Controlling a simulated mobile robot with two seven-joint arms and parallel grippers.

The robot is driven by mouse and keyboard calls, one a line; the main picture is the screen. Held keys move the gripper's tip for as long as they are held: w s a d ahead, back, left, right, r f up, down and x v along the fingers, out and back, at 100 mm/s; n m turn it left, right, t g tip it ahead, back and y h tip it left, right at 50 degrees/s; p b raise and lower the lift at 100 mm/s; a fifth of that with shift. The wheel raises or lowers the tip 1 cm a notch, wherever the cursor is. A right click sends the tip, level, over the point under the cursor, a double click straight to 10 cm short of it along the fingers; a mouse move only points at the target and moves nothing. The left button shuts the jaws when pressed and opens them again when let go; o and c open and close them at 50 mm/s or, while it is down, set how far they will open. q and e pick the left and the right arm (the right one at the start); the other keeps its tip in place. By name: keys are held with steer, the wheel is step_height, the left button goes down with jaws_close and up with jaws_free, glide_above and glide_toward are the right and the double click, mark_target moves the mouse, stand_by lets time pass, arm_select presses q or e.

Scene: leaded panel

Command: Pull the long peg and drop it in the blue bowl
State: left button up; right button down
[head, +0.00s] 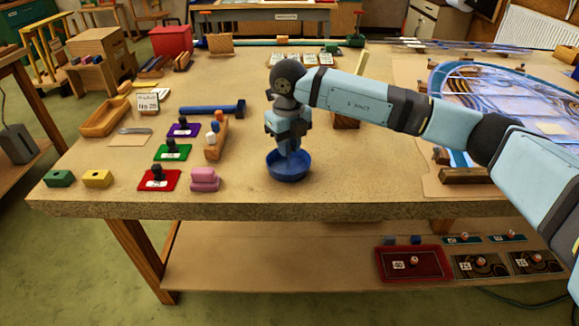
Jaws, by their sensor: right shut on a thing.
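The blue bowl (288,174) stands on the workbench near its front edge, right of the middle of the small items. My right gripper (290,150) points straight down over the bowl, with its fingertips at about the level of the rim. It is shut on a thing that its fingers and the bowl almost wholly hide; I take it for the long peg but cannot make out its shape. My left gripper is not in view.
A wooden block with coloured pegs (215,140), a pink block (205,180) and red, green and purple mats lie left of the bowl. A blue hammer-like tool (212,108) lies behind. The leaded panel (500,95) is at right. The bench front (330,200) is clear.

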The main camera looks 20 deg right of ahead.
steer(key=shift+f, duration=0.1)
steer(key=c, duration=1)
jaws_free()
